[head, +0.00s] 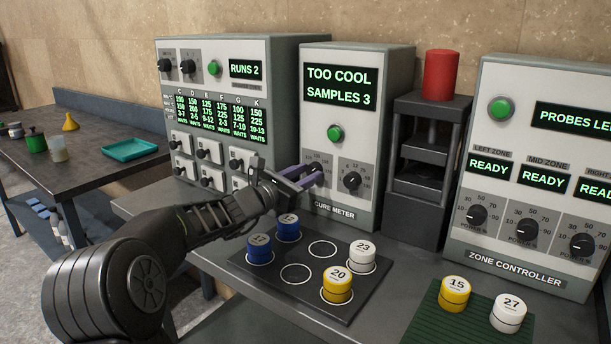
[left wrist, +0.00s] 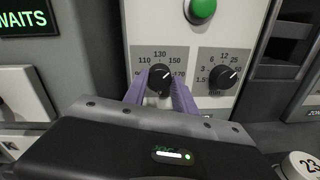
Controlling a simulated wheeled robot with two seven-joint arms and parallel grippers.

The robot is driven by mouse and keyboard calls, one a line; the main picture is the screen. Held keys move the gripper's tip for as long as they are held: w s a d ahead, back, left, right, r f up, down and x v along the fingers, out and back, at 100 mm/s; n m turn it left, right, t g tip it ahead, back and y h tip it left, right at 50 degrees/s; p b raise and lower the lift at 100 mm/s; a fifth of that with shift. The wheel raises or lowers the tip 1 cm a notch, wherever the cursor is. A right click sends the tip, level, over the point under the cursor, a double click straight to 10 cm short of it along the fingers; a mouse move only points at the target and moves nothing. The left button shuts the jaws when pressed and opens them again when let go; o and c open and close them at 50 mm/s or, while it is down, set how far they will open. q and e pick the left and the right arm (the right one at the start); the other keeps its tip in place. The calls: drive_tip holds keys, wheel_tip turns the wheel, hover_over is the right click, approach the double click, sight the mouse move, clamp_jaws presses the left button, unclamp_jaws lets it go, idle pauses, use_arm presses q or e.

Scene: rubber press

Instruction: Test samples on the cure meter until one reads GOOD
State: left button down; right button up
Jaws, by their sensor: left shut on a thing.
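The cure meter (head: 381,120) stands at the middle of the bench. Its display (head: 341,85) reads TOO COOL, SAMPLES 3. My left gripper (head: 311,181) is shut on its left dial (left wrist: 160,78), whose scale shows 110, 130, 150 and 170. The right dial (head: 352,180) and green button (head: 335,133) are free. A dark tray (head: 325,310) holds two blue samples (head: 260,249), white sample 23 (head: 362,251) and yellow sample 20 (head: 338,284). Two ringed spots are empty. Yellow sample 15 (head: 454,293) and white sample 27 (head: 508,313) stand on a green mat (head: 432,325). My right gripper is not in view.
A grey cabinet (head: 285,90) reading RUNS 2 stands left of the meter. A dark press with a red cylinder (head: 440,75) stands right of it, then the zone controller (head: 515,281) showing READY. A left table holds a teal tray (head: 130,149) and small containers.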

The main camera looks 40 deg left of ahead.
use_arm(q)
drive_tip(key=m+b, duration=0.8)
drive_tip(key=b, duration=0.2)
drive_tip(key=shift+m, duration=0.3)
idle(0.4)
drive_tip(key=c, duration=1)
unclamp_jaws()
drive_tip(key=shift+s+r+b, duration=0.2)
drive_tip(key=shift+s+b, duration=0.1)
drive_tip(key=shift+s, duration=3.6)
